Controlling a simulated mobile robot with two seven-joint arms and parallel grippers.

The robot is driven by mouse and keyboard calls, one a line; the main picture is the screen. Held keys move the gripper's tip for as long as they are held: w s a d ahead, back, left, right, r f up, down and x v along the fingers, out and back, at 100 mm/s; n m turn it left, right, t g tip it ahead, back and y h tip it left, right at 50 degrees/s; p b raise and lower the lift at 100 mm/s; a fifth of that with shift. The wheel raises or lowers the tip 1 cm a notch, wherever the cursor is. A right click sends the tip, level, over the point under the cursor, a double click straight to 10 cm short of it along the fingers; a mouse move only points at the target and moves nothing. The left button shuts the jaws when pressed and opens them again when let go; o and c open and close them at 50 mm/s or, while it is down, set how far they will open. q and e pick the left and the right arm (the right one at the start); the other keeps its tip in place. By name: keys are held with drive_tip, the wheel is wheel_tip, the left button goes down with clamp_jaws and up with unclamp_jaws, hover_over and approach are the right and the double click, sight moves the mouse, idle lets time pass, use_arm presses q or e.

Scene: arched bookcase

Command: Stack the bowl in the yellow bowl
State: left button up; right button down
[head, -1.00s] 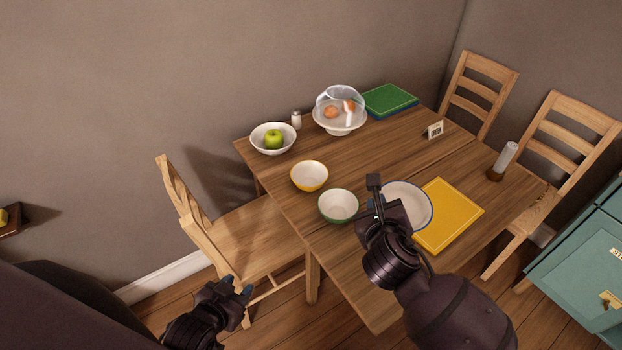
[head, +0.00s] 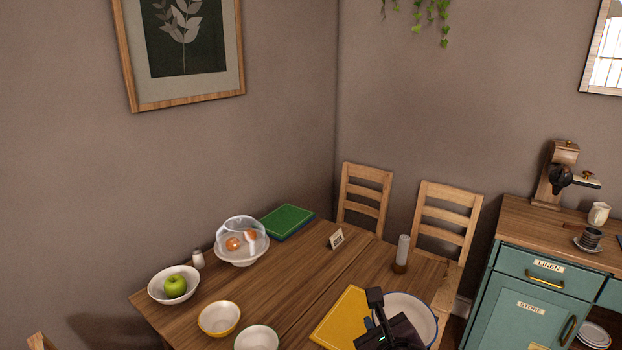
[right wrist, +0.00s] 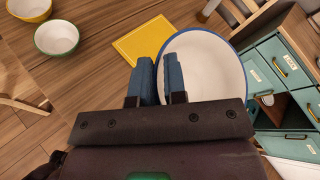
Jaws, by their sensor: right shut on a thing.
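The yellow bowl (head: 219,318), white inside with a yellow rim, stands upright and empty on the table in the head view. It also shows at the top left of the right wrist view (right wrist: 30,8). A white bowl with a blue rim (head: 412,308) is at the bottom of the head view. My right gripper (right wrist: 160,68) is shut on this bowl's rim, with the blue fingers at the rim's left side in the right wrist view (right wrist: 205,72). In the head view my right wrist hides part of the bowl. My left gripper is out of view.
A green-rimmed bowl (head: 257,338) stands beside the yellow bowl. A yellow board (head: 340,318), a bowl with a green apple (head: 175,287), a domed stand (head: 242,250), a shaker (head: 198,259) and a glass tube (head: 402,252) are on the table. A teal cabinet (head: 540,290) stands right.

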sight(430, 338)
drive_tip(key=shift+m+h, duration=0.4)
drive_tip(key=shift+h, duration=0.1)
drive_tip(key=d, duration=0.2)
drive_tip(key=s+d, duration=0.1)
drive_tip(key=d, duration=0.2)
drive_tip(key=s+d, duration=0.1)
drive_tip(key=d, duration=0.2)
drive_tip(key=shift+d+r, duration=0.1)
drive_tip(key=shift+d, duration=0.15)
drive_tip(key=shift+s+d+f, duration=0.1)
drive_tip(key=shift+d+f, duration=0.15)
drive_tip(key=shift+f, duration=0.05)
